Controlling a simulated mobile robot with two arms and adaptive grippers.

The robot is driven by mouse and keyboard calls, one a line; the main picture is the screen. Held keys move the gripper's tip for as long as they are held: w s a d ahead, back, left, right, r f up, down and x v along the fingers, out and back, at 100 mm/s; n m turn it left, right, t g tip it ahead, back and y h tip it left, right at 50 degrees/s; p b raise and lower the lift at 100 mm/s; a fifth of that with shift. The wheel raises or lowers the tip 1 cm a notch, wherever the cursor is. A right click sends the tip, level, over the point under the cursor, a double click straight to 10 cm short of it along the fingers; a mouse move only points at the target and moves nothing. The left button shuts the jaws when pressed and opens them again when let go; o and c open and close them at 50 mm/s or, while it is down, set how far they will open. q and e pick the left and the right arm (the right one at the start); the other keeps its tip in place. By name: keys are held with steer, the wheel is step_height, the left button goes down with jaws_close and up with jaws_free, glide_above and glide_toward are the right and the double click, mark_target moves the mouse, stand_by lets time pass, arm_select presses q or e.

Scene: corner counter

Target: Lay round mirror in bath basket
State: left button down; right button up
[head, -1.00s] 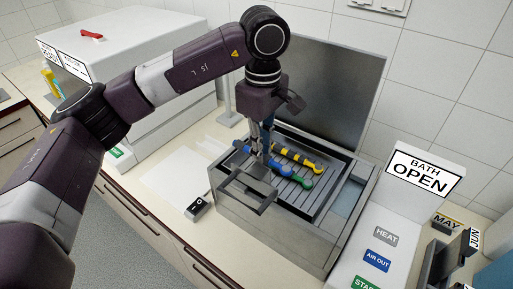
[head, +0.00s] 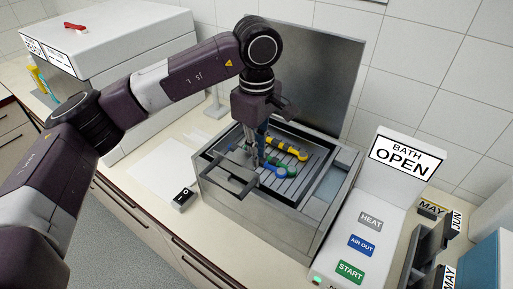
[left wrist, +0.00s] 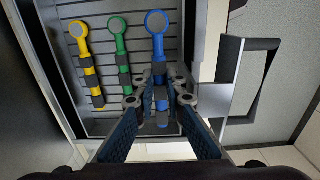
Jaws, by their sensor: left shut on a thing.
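My left gripper (head: 256,163) points down over the slatted basket (left wrist: 90,17) inside the open grey bath (head: 265,215). It is shut on the handle of the blue round mirror (left wrist: 157,45), whose round head points away from the fingers in the left wrist view. The blue mirror's head also shows in the head view (head: 281,172), overlapping the green one. A green mirror (left wrist: 119,45) and a yellow mirror (left wrist: 83,55) lie side by side on the slats, left of the blue one. Whether the blue mirror touches the slats I cannot tell. My right gripper is not in view.
The bath's raised lid (head: 305,75) stands behind. A panel reading BATH OPEN (head: 407,155) with several buttons is at right. A black switch box (head: 183,200) and white sheet (head: 165,175) lie left of the bath. A large white box (head: 120,60) stands further left.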

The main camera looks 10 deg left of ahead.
arm_select(q)
steer(key=shift+f, duration=0.55)
step_height(320, 180, down, 3)
steer(key=b, duration=0.3)
steer(key=shift+f, duration=0.1)
steer(key=shift+f+b, duration=0.15)
steer(key=shift+b, duration=0.2)
steer(key=shift+f+b, duration=0.4)
steer(key=shift+b, duration=0.05)
steer(key=c, duration=1.9)
jaws_free()
steer(key=shift+r, duration=0.1)
